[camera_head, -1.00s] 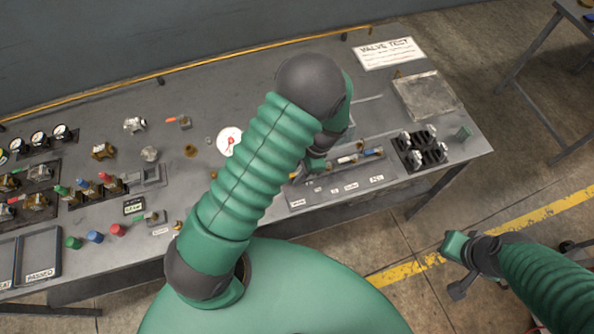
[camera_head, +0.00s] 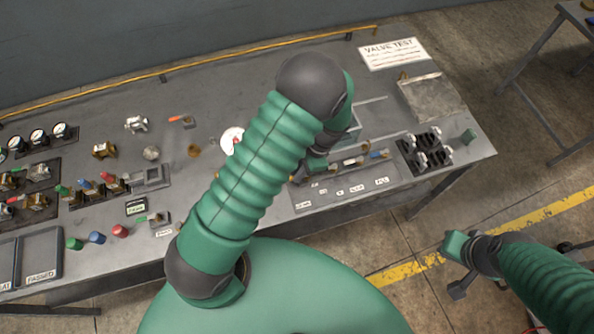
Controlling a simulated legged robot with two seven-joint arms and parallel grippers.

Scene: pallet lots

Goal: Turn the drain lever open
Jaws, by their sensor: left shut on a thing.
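My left arm crosses the middle of the view and folds down to the bench. My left gripper (camera_head: 298,179) is low at the left end of a labelled panel (camera_head: 340,191) on the front edge of the bench. It is shut on a small part there, which I take for the drain lever. The arm and gripper hide most of the lever, so its angle cannot be told. Small fittings with a blue part (camera_head: 378,154) sit in a row to the right of the gripper. My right gripper (camera_head: 456,268) hangs over the floor, away from the bench; its jaws are unclear.
The bench (camera_head: 225,95) carries valves and gauges at left, a passed tray (camera_head: 42,256), a black rack (camera_head: 425,150) at right and a metal plate (camera_head: 432,97). A valve test sign (camera_head: 394,53) lies at the back.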

